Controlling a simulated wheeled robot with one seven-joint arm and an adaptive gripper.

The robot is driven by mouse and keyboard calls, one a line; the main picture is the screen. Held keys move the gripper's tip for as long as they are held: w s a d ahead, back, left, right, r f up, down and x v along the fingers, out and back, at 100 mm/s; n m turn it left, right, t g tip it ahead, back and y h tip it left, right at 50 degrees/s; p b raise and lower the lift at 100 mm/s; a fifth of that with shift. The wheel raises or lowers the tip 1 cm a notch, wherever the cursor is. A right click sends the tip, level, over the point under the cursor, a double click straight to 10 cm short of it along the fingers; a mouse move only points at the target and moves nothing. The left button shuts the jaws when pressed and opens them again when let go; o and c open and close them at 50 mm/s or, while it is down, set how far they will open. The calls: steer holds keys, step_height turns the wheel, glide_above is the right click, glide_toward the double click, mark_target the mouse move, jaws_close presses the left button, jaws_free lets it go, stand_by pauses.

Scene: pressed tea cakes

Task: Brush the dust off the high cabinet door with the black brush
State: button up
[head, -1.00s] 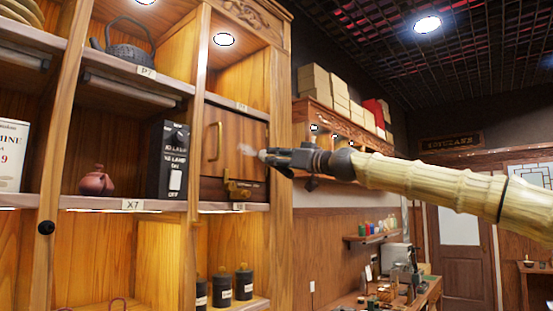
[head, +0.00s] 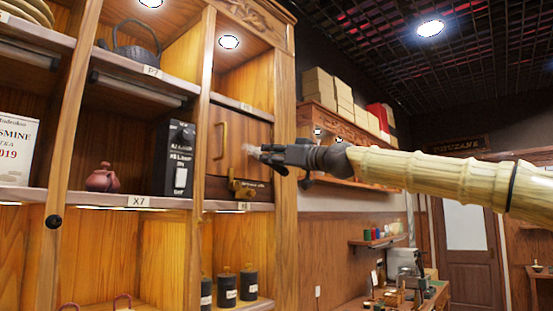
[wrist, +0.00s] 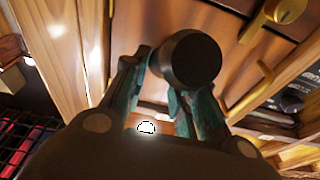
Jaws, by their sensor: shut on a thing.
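The high cabinet door (head: 227,165) is a shut brown wooden panel with a brass pull (head: 222,142) and a brass latch (head: 240,187). A pale dust smudge (head: 250,148) shows at its right side, beside my gripper's tip. My gripper (head: 272,157) is in front of the door's right edge. In the wrist view my gripper (wrist: 163,85) is shut on the black brush (wrist: 185,60), whose round dark end shows between the teal fingers. The bristles are hidden, and I cannot tell whether they touch the door.
An open shelf bay with a black box (head: 178,158) and a small clay teapot (head: 103,178) is left of the door. A wooden post (head: 284,190) stands at its right. Dark canisters (head: 227,287) stand below. A wall shelf with cartons (head: 335,97) is behind my arm.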

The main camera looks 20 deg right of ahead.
steer(key=shift+s+a+b, duration=0.35)
steer(key=shift+s+a, duration=0.2)
steer(key=shift+a, duration=0.25)
steer(key=shift+s+a+b, duration=0.35)
steer(key=shift+s+a, duration=0.15)
steer(key=shift+a, duration=0.3)
steer(key=shift+s+a+b, duration=0.35)
steer(key=shift+s+a, duration=0.2)
steer(key=shift+a, duration=0.25)
steer(key=r+b+v, duration=0.1)
steer(key=b+v, duration=0.1)
steer(key=v, duration=0.4)
steer(key=shift+r, duration=0.15)
steer(key=b+v, duration=0.1)
steer(key=v, duration=0.2)
steer(key=shift+r+b, duration=0.3)
steer(key=shift+b, duration=0.05)
